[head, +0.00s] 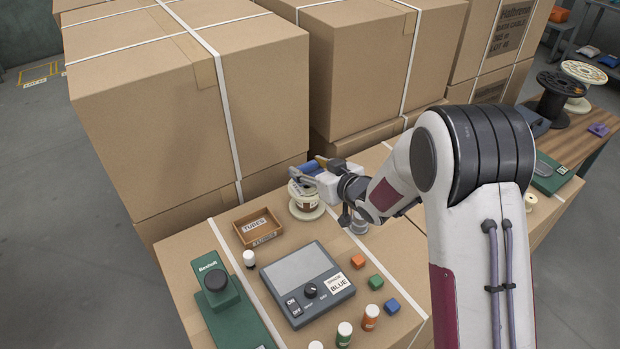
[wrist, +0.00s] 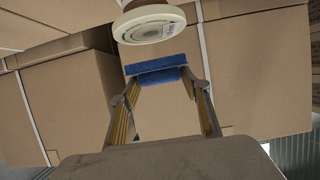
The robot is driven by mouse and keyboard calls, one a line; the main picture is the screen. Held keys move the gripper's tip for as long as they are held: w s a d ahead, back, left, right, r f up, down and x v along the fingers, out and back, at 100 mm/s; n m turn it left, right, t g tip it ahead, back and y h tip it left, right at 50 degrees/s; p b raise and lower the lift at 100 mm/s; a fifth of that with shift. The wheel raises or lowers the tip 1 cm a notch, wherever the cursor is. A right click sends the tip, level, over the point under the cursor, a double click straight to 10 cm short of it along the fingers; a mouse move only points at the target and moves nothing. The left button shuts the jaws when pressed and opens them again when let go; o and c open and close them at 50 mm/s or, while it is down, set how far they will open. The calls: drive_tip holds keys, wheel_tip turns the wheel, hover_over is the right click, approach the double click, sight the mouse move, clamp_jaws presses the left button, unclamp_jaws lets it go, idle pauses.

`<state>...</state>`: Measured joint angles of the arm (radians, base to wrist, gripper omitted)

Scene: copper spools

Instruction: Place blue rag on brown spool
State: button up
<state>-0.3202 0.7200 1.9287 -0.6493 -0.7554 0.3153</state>
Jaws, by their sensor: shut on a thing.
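The blue rag (head: 312,167) is held between the fingertips of my gripper (head: 310,172). In the wrist view the blue rag (wrist: 158,72) spans the gap between both fingers of my gripper (wrist: 160,80). The spool (head: 304,203), with pale flanges and a brown winding, stands on the carton top just below and beside the rag in the head view. The spool's pale flange (wrist: 150,22) and some brown winding show at the top of the wrist view, apart from the rag in the picture. Whether the rag touches the spool is unclear.
An open tray labelled TUBES (head: 258,228) stands left of the spool. A grey scale (head: 305,280), coloured cubes and small bottles lie in front. Large cartons (head: 190,100) rise close behind.

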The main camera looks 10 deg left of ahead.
drive_tip(key=shift+f, duration=1.85)
drive_tip(key=shift+f, duration=0.15)
drive_tip(key=o, duration=1.1)
drive_tip(key=v, duration=1.2)
